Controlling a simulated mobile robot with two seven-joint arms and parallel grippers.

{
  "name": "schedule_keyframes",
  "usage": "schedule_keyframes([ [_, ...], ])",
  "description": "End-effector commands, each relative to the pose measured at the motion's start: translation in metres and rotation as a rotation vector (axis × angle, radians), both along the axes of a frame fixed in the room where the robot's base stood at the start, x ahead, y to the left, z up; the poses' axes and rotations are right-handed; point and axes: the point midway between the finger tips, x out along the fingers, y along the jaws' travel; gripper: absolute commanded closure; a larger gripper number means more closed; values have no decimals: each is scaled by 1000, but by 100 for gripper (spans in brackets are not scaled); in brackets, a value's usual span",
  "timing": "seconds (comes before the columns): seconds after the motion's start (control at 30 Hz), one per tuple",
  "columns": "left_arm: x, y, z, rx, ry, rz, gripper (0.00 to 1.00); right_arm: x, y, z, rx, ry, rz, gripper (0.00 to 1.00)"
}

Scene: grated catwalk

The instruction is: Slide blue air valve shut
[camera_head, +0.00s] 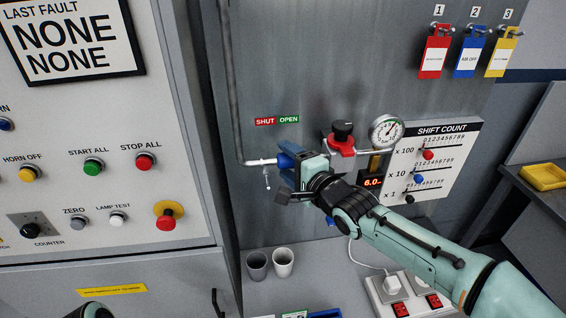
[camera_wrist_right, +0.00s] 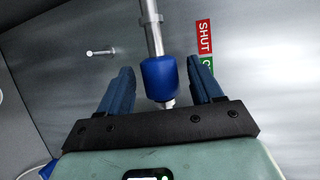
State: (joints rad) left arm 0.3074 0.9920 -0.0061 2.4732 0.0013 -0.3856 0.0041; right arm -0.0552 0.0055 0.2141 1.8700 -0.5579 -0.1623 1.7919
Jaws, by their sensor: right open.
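The blue air valve (camera_wrist_right: 159,80) is a blue sleeve on a thin metal pipe, seen in the right wrist view. My right gripper (camera_wrist_right: 163,70) is open, with one blue finger on each side of the sleeve and a gap visible on both sides. In the head view the right gripper (camera_head: 286,164) is at the pipe, and its fingers and hand mostly hide the sleeve. A red SHUT label (camera_head: 265,121) and a green OPEN label (camera_head: 289,119) are above it. In the wrist view the sleeve lies level with the partly hidden OPEN label. My left gripper is not in view.
A red valve with a black knob (camera_head: 342,133) and a round gauge (camera_head: 386,131) are right of the gripper. A shift count board (camera_head: 440,150) is beyond. Two cups (camera_head: 283,262) and a power strip (camera_head: 412,295) are below. A button panel (camera_head: 100,190) stands at left.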

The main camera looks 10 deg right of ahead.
Motion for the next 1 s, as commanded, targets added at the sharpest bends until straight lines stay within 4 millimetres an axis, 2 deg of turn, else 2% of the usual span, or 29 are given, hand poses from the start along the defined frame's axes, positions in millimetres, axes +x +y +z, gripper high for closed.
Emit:
schedule_keyframes([
  [0.2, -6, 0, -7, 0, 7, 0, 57, 20, 9, -4, 0, 0, 2, 35],
  [0.53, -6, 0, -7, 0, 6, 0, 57, 24, 10, -3, -1, 0, 0, 35],
  [0.57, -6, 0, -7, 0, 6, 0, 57, 24, 10, -3, -1, 0, 0, 38],
  [0.7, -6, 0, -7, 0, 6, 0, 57, 24, 10, -3, -1, 0, 0, 84],
  [0.73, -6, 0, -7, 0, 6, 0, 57, 24, 10, -3, -1, 0, 0, 86],
  [1.0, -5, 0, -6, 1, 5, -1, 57, 24, 10, -2, -1, -1, 0, 86],
])
